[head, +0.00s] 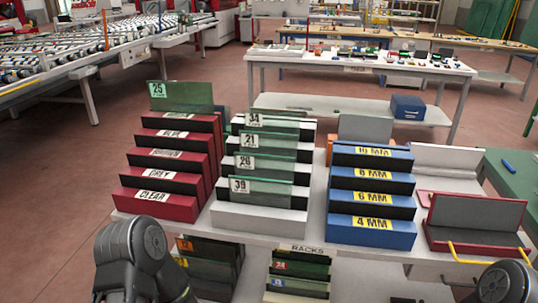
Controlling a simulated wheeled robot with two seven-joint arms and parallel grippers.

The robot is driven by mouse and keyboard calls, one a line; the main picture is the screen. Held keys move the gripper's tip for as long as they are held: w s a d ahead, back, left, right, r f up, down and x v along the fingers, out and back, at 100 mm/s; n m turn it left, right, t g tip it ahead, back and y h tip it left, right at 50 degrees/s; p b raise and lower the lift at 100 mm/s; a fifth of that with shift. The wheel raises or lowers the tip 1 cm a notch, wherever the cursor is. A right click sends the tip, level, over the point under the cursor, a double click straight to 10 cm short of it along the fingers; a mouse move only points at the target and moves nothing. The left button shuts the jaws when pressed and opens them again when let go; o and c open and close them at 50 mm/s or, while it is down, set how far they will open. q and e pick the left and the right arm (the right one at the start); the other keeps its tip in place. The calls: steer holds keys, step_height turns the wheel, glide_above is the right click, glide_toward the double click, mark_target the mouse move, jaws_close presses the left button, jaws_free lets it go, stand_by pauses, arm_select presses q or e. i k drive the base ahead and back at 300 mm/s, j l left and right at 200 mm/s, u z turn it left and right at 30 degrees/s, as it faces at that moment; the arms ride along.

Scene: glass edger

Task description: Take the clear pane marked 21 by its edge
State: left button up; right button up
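The pane marked 21 (272,144) stands upright in the second row from the back of the stepped grey-white rack (258,217). It looks greenish and see-through, with a white label at its upper left; its lower part is hidden by the rack. The pane marked 34 (278,124) stands behind it. The panes marked 26 (272,166) and 39 (268,190) stand in front of it. Parts of my arms show at the lower left and lower right corners. Neither gripper's fingers are in view.
A red stepped rack (158,205) at left holds a green pane marked 25 (185,97). A blue stepped rack (370,233) and a red padded tray (478,212) stand at right. More panes sit on the table's lower shelf. Open floor lies behind.

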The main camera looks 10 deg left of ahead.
mark_target(252, 142)
steer(key=j+z, duration=0.15)
steer(key=z, duration=0.25)
steer(key=i+j+z, duration=0.1)
steer(key=z, duration=0.3)
steer(key=j+z, duration=0.25)
steer(key=j, duration=0.75)
steer(key=j+z, duration=0.3)
steer(key=j, duration=0.7)
